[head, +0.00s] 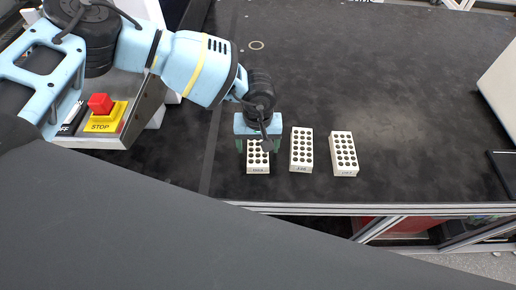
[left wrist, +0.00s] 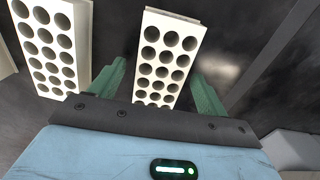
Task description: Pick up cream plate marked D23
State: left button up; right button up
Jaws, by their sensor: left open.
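Three cream plates with rows of dark round holes lie in a row on the black bench. The left plate (head: 258,160) is partly hidden by my left gripper (head: 257,148), which is over it and open. The middle plate (head: 301,150) and the right plate (head: 344,154) stand clear of it. Small marks show on their front faces, too small to read surely, so I cannot tell which is D23. In the left wrist view, one plate (left wrist: 168,52) shows between the open green fingers (left wrist: 160,75), and another plate (left wrist: 55,45) is to the left. My right gripper is not in view.
A control box with a red stop button (head: 101,103) on a yellow base stands at the left. A white object (head: 500,85) is at the right edge. The black bench top (head: 390,80) is clear behind the plates; its front edge (head: 300,208) is close before them.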

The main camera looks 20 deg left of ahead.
aim_at(258, 147)
pick_arm(q)
jog(key=shift+f, duration=0.3)
jog(key=shift+c, duration=0.2)
jog(key=c, duration=1)
jog(key=shift+r, duration=0.15)
